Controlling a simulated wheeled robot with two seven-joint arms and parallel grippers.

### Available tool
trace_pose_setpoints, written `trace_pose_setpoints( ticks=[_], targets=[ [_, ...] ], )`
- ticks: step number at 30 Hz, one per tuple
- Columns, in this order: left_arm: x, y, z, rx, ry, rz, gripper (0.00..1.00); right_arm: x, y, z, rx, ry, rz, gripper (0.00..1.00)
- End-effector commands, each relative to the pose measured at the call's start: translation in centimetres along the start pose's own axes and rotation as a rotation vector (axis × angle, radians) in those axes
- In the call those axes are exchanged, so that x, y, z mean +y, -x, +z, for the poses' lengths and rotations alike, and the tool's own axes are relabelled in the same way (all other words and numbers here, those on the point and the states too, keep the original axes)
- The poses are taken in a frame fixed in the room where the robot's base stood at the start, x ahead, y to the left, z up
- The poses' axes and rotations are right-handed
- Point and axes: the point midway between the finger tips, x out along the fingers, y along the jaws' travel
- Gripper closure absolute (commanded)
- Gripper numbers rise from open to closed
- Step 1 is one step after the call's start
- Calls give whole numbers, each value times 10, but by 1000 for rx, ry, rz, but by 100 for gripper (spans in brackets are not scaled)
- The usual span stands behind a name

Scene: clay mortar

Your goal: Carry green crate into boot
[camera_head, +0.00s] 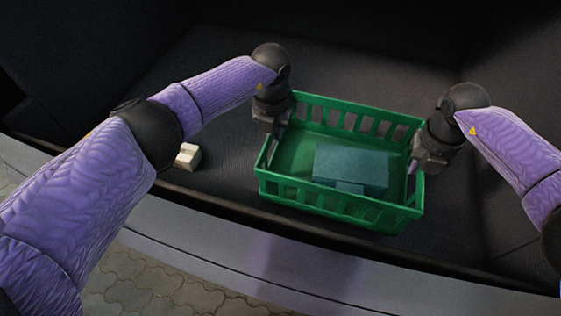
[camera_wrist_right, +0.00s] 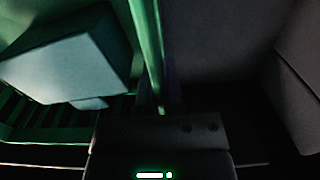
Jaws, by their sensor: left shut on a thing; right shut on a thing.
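The green crate (camera_head: 340,207) is inside the dark boot (camera_head: 215,75), over its floor near the front sill. A blue-grey box (camera_head: 350,165) lies in the crate; it also shows in the right wrist view (camera_wrist_right: 75,55). My left gripper (camera_head: 276,128) is shut on the crate's left end wall. My right gripper (camera_head: 424,165) is shut on the right end wall. In the right wrist view the crate's green rim (camera_wrist_right: 147,45) runs down into the right gripper's jaws. I cannot tell whether the crate's base touches the boot floor.
A small cream-coloured block (camera_head: 188,156) lies on the boot floor left of the crate. The pale sill (camera_head: 270,262) runs along the boot's front, with paving (camera_head: 150,285) below. Floor behind and right of the crate looks clear.

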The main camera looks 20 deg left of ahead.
Motion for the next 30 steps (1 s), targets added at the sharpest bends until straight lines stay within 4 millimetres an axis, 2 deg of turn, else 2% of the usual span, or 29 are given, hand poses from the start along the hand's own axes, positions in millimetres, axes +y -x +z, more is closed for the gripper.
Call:
trace_pose_setpoints(
  ticks=[11,30],
  targets=[
    [0,-1,0,0,0,0,100,0,-1,0,-1,0,0,100],
    [0,-34,-1,0,0,1,100,0,-34,-2,0,0,-1,100]
  ],
)
